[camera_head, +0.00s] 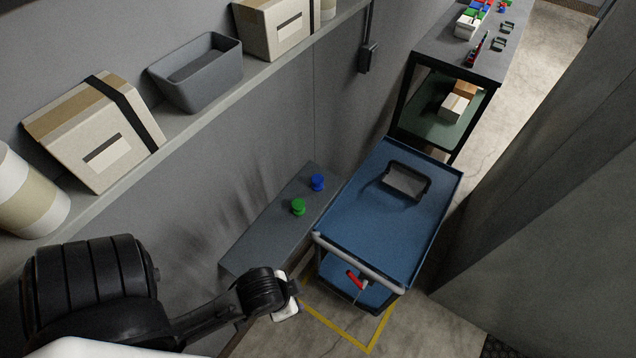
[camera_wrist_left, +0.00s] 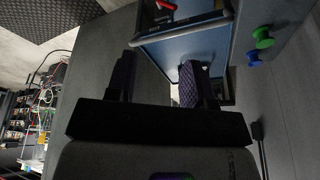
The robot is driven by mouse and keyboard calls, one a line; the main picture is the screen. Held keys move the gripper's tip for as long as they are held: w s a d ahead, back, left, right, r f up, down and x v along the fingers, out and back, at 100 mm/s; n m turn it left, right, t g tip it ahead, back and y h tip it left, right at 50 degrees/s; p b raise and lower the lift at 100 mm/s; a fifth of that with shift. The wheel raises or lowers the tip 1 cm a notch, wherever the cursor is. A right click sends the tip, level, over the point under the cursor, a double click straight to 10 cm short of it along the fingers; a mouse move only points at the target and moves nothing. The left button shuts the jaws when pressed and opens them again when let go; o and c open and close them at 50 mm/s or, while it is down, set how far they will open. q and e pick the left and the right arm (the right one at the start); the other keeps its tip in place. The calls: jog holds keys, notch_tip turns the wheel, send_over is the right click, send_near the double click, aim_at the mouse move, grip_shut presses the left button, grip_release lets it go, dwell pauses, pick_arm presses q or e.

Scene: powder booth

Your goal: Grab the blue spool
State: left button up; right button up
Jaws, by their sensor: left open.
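The blue spool (camera_head: 317,182) stands on a grey ledge (camera_head: 262,232) against the wall, toward its far end. A green spool (camera_head: 298,207) stands close to it on the nearer side. In the left wrist view, the blue spool (camera_wrist_left: 253,58) and the green spool (camera_wrist_left: 262,37) are at the upper right, outside the jaws. My left gripper (camera_head: 285,309) is near the ledge's near end, well short of both spools. In the left wrist view, its two fingers (camera_wrist_left: 158,80) are apart with nothing between them. My right gripper is out of view.
A blue cart (camera_head: 395,235) with a grey handle stands right beside the ledge, holding a dark tray (camera_head: 407,180). A wall shelf (camera_head: 215,108) with boxes and a grey bin (camera_head: 196,72) runs above left. A workbench (camera_head: 480,55) stands behind the cart.

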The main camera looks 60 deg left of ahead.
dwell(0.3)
pick_arm(q)
jog(key=o, duration=0.7)
